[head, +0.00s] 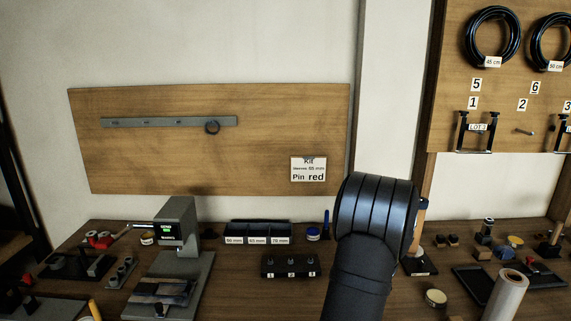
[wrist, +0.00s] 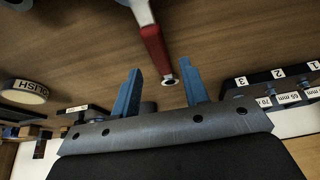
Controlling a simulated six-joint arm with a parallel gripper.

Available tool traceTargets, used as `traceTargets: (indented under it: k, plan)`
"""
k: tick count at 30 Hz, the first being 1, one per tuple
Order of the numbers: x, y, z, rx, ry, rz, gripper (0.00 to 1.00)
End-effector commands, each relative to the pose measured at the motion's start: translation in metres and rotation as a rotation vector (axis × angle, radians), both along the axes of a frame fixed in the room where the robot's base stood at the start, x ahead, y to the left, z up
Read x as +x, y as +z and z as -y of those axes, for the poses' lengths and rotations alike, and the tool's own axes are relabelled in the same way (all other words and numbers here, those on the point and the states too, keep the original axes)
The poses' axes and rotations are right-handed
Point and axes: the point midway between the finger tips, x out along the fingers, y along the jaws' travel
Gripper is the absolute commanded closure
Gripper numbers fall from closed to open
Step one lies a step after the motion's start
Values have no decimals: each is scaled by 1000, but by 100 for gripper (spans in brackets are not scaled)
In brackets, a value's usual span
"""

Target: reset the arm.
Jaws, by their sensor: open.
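My gripper (wrist: 162,90) shows in the wrist view with its two blue fingers spread apart. A red-handled tool (wrist: 153,48) lies beyond the fingertips, its handle end pointing toward the gap between them. I see nothing held between the fingers. In the head view my dark arm rises at the centre right over the workbench (head: 235,285), and the gripper itself is hidden there.
A three-bin tray (head: 258,240) and a numbered block (head: 290,274) stand left of my arm. A grey device (head: 178,235) stands farther left. A paper roll (head: 505,295) and several small parts are at the right. A wooden board (head: 210,160) hangs behind.

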Motion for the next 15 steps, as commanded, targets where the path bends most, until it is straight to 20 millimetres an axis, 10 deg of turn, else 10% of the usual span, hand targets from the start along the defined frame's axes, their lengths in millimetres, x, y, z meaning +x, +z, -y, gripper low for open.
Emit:
traceTargets:
  k: [3, 15]
  plan:
    - [3, -14, 0, -1, 0, 2, 59]
    - [-23, 54, 20, -1, -4, 3, 59]
